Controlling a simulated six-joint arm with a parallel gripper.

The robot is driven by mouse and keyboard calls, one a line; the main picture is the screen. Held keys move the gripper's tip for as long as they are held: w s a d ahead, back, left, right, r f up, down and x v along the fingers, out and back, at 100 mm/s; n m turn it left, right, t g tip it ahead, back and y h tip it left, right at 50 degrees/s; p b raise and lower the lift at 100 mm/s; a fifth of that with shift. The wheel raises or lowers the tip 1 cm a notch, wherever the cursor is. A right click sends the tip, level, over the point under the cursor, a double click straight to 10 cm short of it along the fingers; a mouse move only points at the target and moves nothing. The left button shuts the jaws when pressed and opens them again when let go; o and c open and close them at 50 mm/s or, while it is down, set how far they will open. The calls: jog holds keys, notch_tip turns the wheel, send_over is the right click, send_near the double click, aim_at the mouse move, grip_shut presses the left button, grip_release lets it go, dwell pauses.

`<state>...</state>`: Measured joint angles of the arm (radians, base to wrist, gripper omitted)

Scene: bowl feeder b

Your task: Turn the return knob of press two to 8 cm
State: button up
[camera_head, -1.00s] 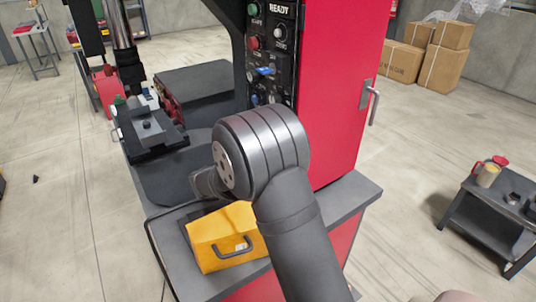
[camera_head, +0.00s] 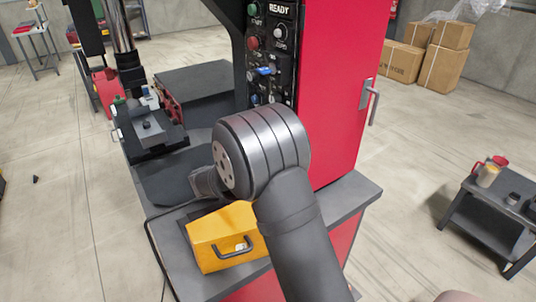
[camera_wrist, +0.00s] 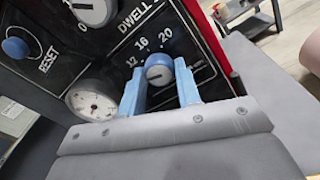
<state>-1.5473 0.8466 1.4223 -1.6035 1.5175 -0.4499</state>
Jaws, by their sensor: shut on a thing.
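In the wrist view, a round knob (camera_wrist: 159,70) with a blue-grey face and a pale pointer mark sits on the black panel of the press. A printed scale reading 12, 16 and 20 shows above it; the rest of the scale and its label are partly hidden by my fingers. My gripper (camera_wrist: 160,82) has its two blue fingers on either side of the knob, shut on it.
In the wrist view a DWELL dial (camera_wrist: 92,8), a blue RESET button (camera_wrist: 15,47) and a round gauge (camera_wrist: 90,103) are close to the knob. A yellow toolbox (camera_head: 222,238) sits on the press base. A red cabinet door (camera_head: 340,85) stands right of the panel.

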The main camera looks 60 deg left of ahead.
jog(key=shift+n, duration=1.5)
jog(key=o, duration=1)
jog(key=shift+c, duration=0.2)
jog(key=s, duration=1.7)
jog(key=shift+s+d+r, duration=0.15)
jog(key=shift+s+d, duration=0.1)
jog(key=shift+d, duration=0.1)
